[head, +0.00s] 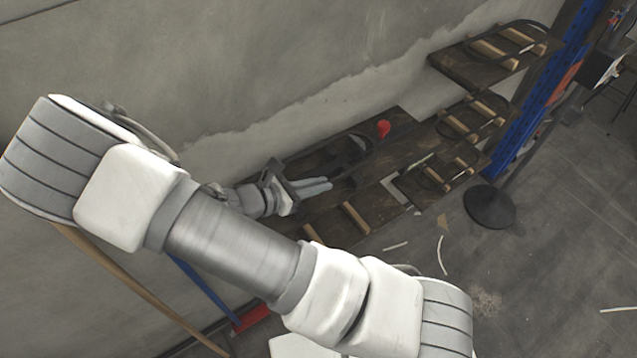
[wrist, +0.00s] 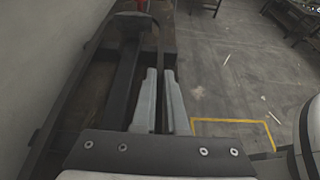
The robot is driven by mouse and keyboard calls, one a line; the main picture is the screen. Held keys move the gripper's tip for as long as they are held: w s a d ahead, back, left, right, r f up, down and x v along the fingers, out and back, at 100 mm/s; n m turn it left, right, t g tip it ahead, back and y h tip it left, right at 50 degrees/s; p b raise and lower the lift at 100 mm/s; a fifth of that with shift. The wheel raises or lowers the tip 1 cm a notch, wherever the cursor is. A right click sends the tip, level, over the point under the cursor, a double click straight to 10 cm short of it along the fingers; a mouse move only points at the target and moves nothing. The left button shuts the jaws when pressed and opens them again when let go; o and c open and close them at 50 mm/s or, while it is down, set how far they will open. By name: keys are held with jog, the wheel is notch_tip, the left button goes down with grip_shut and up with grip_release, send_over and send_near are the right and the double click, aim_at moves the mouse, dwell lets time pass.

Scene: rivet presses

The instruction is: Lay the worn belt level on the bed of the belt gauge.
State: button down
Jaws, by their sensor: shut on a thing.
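My gripper (head: 322,186) reaches over the dark bench by the wall, fingers pointing right in the head view. In the wrist view its pale fingers (wrist: 164,90) are shut on a thin dark band, which I take as the worn belt (wrist: 160,45). The belt runs on beyond the fingertips; much of it blends into the dark surfaces. A dark frame with a red knob (head: 383,128), probably the belt gauge, stands just beyond my gripper. I cannot tell whether the belt touches the bed.
Wooden-slatted racks with dark loops stand at the right (head: 470,117) and upper right (head: 500,50). Bare slats (head: 355,218) lie in front of my gripper. A blue post (head: 530,110) and a round black stand base (head: 489,207) are at the right. The wall borders the bench behind.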

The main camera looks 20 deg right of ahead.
jog(key=c, duration=0.9)
grip_release()
jog(key=b+v, duration=0.1)
jog(key=v, duration=1.6)
jog(key=shift+a+r, duration=0.2)
jog(key=shift+d, duration=0.1)
jog(key=s+d+r+m+y, duration=0.3)
jog(key=d+r+m+y, duration=0.1)
jog(key=d+r+m, duration=0.1)
jog(key=s+d+r+m+t+y, duration=0.1)
jog(key=s+d+r+m+y, duration=0.2)
jog(key=r+m, duration=0.5)
jog(key=s+d+r+m+y, duration=0.3)
jog(key=d+r+m+y, duration=0.3)
jog(key=d+r+m, duration=0.1)
jog(key=shift+s+d+m, duration=0.3)
jog(key=shift+d+m, duration=0.25)
jog(key=shift+m, duration=0.25)
